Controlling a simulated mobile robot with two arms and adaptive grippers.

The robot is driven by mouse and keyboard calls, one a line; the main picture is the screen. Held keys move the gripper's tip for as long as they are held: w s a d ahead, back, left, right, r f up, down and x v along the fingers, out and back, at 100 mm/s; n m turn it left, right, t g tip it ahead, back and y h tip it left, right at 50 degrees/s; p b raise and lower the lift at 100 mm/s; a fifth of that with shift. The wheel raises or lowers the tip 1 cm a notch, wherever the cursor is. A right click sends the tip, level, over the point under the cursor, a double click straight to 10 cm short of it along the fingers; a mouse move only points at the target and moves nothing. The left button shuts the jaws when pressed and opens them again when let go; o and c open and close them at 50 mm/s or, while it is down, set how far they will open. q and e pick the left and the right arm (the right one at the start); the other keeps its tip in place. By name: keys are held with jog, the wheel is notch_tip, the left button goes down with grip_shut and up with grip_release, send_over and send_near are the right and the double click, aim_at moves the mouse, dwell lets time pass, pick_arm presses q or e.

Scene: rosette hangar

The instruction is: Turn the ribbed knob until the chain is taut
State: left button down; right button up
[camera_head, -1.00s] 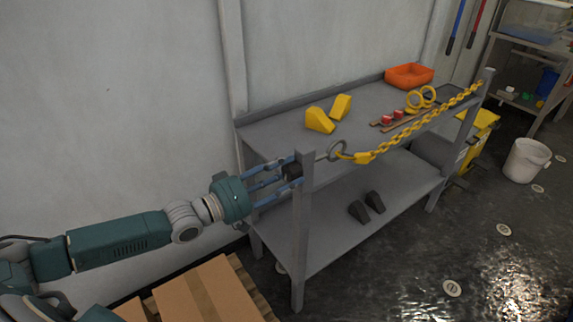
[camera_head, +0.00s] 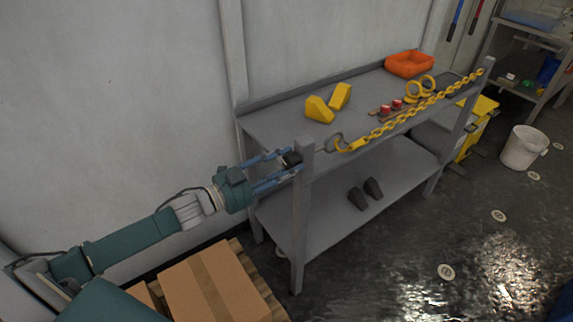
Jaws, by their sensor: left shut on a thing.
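The dark ribbed knob (camera_head: 292,158) sits on the near side of the bench's front left post, partly hidden by my fingers. My left gripper (camera_head: 288,165) is shut on it, one blue finger above and one below. Beyond the post, a grey metal eye (camera_head: 334,143) holds the yellow chain (camera_head: 410,112). The chain runs along the bench's front side to the far right post (camera_head: 482,82). It dips a little by the eye and is nearly straight farther along. My right gripper is not in view.
On the grey bench (camera_head: 270,122) are yellow wedges (camera_head: 319,109), red-topped pieces (camera_head: 391,107), yellow rings (camera_head: 420,87) and an orange tray (camera_head: 409,64). Dark wedges (camera_head: 366,194) lie on the lower shelf. A cardboard box (camera_head: 212,287) is in front; a white bucket (camera_head: 524,148) stands right.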

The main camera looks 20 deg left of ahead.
pick_arm(q)
jog(key=m, duration=0.3)
jog(key=shift+f, duration=0.1)
jog(key=shift+f+m+b, duration=0.1)
jog(key=shift+m+b, duration=0.3)
jog(key=shift+m, duration=0.2)
jog(key=m+b, duration=0.1)
jog(key=m, duration=0.2)
jog(key=m+b, duration=0.2)
jog(key=m, duration=0.2)
jog(key=m+b, duration=0.2)
jog(key=m, duration=0.2)
jog(key=shift+f, duration=0.25)
jog(key=shift+r+m+b, duration=0.15)
jog(key=shift+m+b, duration=0.25)
jog(key=shift+m, duration=0.6)
jog(key=shift+r+m, duration=0.15)
jog(key=shift+m, duration=0.35)
jog(key=shift+a, duration=0.1)
